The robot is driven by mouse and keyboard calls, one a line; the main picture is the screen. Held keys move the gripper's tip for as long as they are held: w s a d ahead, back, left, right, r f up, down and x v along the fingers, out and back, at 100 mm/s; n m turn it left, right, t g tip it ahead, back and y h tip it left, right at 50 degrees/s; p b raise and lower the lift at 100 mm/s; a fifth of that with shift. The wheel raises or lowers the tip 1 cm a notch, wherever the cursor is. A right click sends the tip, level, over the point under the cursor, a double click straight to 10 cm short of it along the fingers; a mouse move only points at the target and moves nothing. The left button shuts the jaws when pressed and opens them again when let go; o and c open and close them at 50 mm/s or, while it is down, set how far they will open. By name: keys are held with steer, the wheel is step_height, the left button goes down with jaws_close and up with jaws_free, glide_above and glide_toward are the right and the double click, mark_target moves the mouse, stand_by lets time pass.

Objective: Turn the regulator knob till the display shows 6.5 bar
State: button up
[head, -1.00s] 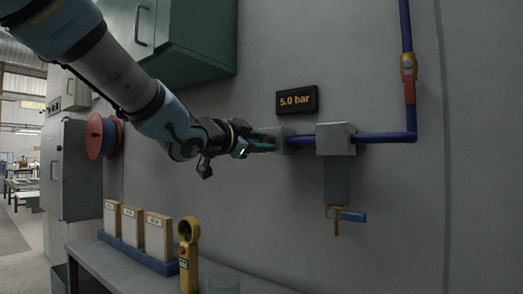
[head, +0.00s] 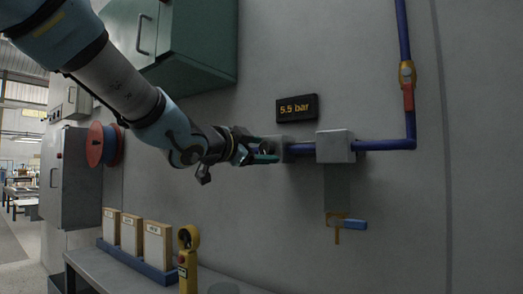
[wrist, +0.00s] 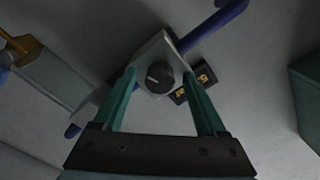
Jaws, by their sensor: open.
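The display (head: 297,108) on the wall reads 5.5 bar in the head view; in the wrist view the display (wrist: 191,88) is partly covered by a finger. The regulator knob (wrist: 159,77) is a dark round knob with a pale pointer line, on the face of a grey block (wrist: 150,47). In the head view my gripper hides the knob, and part of the block (head: 291,142) shows. My gripper (wrist: 166,76) is open, its two teal fingers on either side of the knob. Whether they touch it I cannot tell.
A blue pipe (head: 385,144) runs right from a second grey block (head: 335,146), with a filter bowl (head: 337,185) and blue-handled drain below. A green cabinet (head: 195,50) hangs above my arm. A bench below holds file boxes (head: 131,234) and a yellow tester (head: 187,262).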

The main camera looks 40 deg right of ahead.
steer(key=v, duration=1.1)
stand_by(0.4)
